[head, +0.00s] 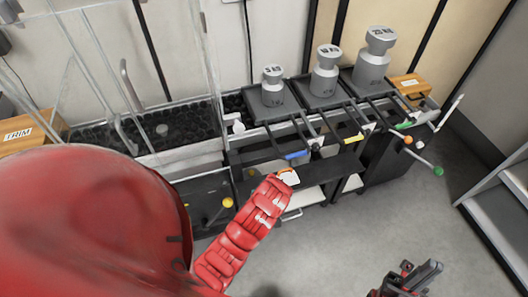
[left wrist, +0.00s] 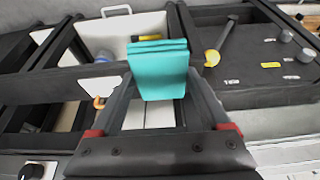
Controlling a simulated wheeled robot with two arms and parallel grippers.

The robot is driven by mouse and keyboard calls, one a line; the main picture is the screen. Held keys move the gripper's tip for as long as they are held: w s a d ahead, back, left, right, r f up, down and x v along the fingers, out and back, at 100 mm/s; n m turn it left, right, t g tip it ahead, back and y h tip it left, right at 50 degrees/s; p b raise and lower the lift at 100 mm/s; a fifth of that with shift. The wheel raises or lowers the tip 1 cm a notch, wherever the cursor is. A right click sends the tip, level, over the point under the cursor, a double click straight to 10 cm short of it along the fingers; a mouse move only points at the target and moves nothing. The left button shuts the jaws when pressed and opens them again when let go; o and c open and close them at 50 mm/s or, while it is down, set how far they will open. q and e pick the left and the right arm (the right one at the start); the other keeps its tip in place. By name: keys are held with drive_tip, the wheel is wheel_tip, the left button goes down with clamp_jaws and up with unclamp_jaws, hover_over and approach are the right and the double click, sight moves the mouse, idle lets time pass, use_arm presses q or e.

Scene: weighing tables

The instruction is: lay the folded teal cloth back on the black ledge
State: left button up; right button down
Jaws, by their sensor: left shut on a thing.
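The folded teal cloth (left wrist: 160,68) shows in the left wrist view as a thick, layered pad, standing out from between my fingers. My left gripper (left wrist: 160,92) is shut on it. In the head view my red left arm reaches toward the benches, and the cloth cannot be made out there. A black ledge (head: 330,166) runs low along the front of the weighing bench, just beyond the end of that arm. My right gripper (head: 412,276) is at the bottom right over the floor, apart from the bench; its jaw gap is unclear.
Three grey weights (head: 325,72) stand on black trays above the ledge. Black bars with blue and yellow tags (head: 354,139) stick out from the bench. A yellow knob (head: 227,202) is left of my arm. A wooden box (head: 410,86) is at right.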

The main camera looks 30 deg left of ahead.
use_arm(q)
drive_tip(key=w+a, duration=0.1)
drive_tip(key=a, duration=0.1)
drive_tip(key=w+a, duration=0.2)
drive_tip(key=w+a+p, duration=0.1)
drive_tip(key=w+a, duration=0.1)
drive_tip(key=shift+f, duration=0.25)
wheel_tip(320, 180, down, 4)
drive_tip(key=shift+s+r, duration=0.1)
drive_tip(key=shift+r, duration=0.15)
drive_tip(key=o, duration=1.2)
drive_tip(key=shift+c, duration=0.2)
drive_tip(key=v, duration=0.9)
drive_tip(key=shift+d, duration=0.1)
drive_tip(key=shift+p+v, duration=0.75)
drive_tip(key=shift+v, duration=0.25)
drive_tip(key=shift+s+d+r+p, duration=0.1)
drive_tip(key=shift+s+r+p, duration=0.15)
drive_tip(key=shift+r+p, duration=0.3)
